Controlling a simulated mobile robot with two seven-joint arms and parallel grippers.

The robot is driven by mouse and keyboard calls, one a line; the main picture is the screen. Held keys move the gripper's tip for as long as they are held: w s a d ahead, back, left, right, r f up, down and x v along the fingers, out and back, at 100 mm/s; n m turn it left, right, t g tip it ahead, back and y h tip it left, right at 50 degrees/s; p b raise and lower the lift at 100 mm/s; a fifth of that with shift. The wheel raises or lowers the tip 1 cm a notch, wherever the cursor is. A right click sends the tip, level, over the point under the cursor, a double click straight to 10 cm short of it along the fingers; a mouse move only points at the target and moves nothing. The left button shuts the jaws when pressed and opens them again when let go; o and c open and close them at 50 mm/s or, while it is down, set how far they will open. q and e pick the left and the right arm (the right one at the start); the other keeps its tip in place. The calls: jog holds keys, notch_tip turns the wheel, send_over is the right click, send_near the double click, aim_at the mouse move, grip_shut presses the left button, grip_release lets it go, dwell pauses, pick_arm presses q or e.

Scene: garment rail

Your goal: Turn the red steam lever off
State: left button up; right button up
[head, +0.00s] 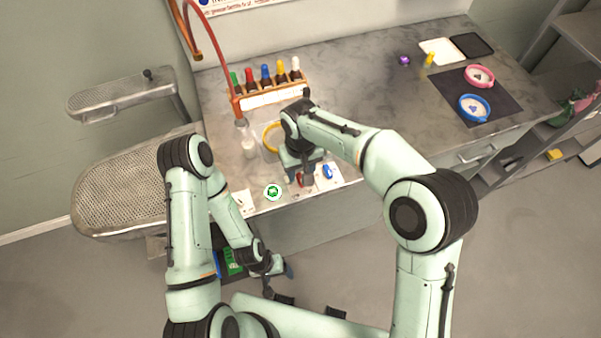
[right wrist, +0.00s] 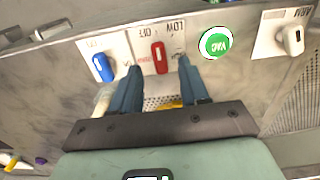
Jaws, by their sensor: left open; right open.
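The red steam lever (right wrist: 160,58) stands upright in the right wrist view, on a white plate with inverted OFF and LOW labels beside it. In the head view the red lever (head: 299,180) is partly hidden at the table's front edge. My right gripper (right wrist: 159,72) is open, with one blue finger on each side of the lever; I cannot tell whether either touches it. In the head view my right gripper (head: 304,177) points down at the front panel. My left gripper (head: 284,270) is open and low, in front of the table, away from the lever.
A blue lever (right wrist: 103,67) and a round green VAC button (right wrist: 215,43) flank the red lever. A white ARM lever (right wrist: 293,39) is farther right. A bottle rack (head: 272,95) and a perforated ironing board (head: 125,190) are nearby.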

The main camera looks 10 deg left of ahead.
pick_arm(q)
jog(key=shift+w+r+p, duration=0.55)
jog(key=shift+w+r, duration=0.2)
jog(key=shift+r, duration=0.05)
pick_arm(e)
notch_tip(320, 180, up, 10)
jog(key=shift+r, duration=0.25)
